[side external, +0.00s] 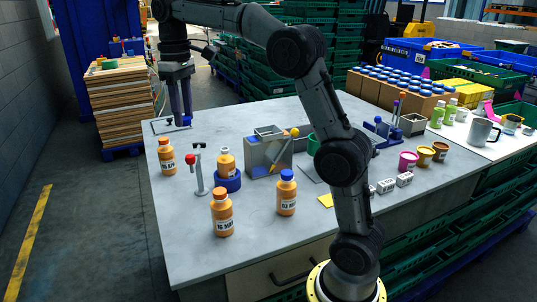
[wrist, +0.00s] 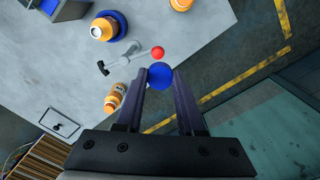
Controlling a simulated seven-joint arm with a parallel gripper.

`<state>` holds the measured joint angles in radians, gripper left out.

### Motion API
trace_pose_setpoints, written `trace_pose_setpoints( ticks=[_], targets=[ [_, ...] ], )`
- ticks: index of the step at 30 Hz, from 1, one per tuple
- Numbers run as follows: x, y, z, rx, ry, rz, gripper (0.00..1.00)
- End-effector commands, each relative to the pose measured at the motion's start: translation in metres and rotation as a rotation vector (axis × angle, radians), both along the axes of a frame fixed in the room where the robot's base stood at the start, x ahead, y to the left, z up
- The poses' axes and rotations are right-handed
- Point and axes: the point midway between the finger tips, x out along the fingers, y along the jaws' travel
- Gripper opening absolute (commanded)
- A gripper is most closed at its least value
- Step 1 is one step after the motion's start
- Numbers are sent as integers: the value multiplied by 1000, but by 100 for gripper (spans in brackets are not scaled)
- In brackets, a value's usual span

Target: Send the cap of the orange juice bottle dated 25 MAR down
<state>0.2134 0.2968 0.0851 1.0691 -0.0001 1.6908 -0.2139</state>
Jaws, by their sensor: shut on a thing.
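My gripper (wrist: 160,76) is shut on a round blue cap (wrist: 160,74), held between its fingertips. In the side view my gripper (side external: 182,121) points down at the table's far left corner, by a square plate with a dark opening (side external: 168,125); this hatch also shows in the wrist view (wrist: 60,126). An orange juice bottle (side external: 226,167) stands upright in a blue ring holder (side external: 229,184); its top is pale and seems uncapped. Its date is too small to read. The cap is not clearly visible in the side view.
Capped bottles stand nearby: an orange-capped one (side external: 166,160) at left, "16 MAR" (side external: 222,216) in front and a blue-capped one (side external: 287,197). A stand with a red ball (side external: 200,172) and a grey box (side external: 268,155) are near the holder. Table front-left is clear.

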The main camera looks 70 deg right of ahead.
Motion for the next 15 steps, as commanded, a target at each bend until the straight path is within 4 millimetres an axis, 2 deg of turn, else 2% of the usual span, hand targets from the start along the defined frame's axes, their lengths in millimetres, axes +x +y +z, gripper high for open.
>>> trace_pose_setpoints(
  ticks=[1, 8, 12, 15],
  targets=[
    [0, -22, 0, 0, 0, -11, 0],
    [-17, -123, 0, 0, 1, -12, 0],
    [-39, -181, 0, 0, 0, -12, 0],
    [-58, -217, -1, 0, 0, -9, 0]
  ],
)
